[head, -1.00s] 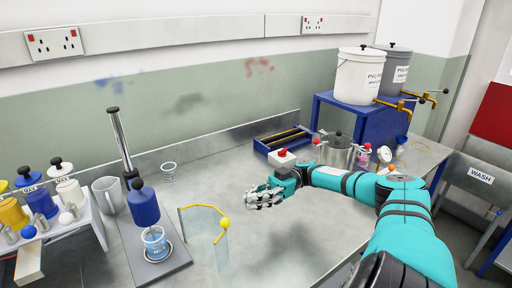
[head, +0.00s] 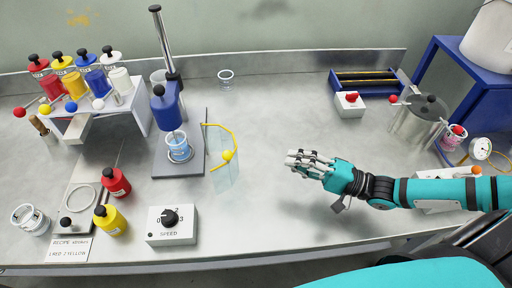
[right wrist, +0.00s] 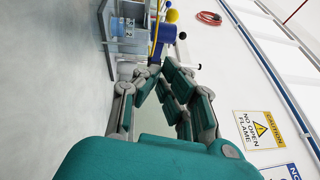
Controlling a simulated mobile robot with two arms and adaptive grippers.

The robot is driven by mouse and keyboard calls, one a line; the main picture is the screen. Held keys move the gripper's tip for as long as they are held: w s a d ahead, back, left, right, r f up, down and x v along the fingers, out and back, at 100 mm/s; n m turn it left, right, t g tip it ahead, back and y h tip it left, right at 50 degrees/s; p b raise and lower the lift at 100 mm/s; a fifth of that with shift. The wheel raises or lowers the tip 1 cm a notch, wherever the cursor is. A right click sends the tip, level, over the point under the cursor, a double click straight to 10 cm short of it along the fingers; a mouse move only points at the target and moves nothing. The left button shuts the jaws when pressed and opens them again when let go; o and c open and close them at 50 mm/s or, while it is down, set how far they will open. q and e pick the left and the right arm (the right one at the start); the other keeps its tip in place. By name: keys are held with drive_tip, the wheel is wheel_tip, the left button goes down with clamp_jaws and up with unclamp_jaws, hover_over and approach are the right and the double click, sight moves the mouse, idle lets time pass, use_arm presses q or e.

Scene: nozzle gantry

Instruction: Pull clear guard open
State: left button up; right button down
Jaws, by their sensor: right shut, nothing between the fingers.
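The clear guard (head: 222,171) is a transparent panel with a yellow edge and a yellow ball knob (head: 227,156). It stands at the right side of the mixer stand (head: 166,104), which has a blue motor head over a small beaker (head: 179,147) of blue liquid. My right gripper (head: 292,158) is shut and empty, to the right of the knob and apart from it, pointing left. In the right wrist view its fingers (right wrist: 155,75) are drawn together, with the mixer and yellow parts beyond them. My left gripper is not in view.
A speed control box (head: 171,224) stands at the front, near red and yellow bottles. A bottle rack (head: 133,107) is at the left. A white box with a red button (head: 350,104) and a metal pot (head: 417,125) are at the right. The bench between knob and gripper is clear.

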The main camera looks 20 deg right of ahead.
drive_tip(key=s+a+p+x, duration=0.1)
drive_tip(key=s+p+x, duration=0.1)
drive_tip(key=x, duration=0.9)
drive_tip(key=shift+a+r+p, duration=0.2)
drive_tip(key=shift+a+p, duration=0.15)
drive_tip(key=shift+p, duration=0.35)
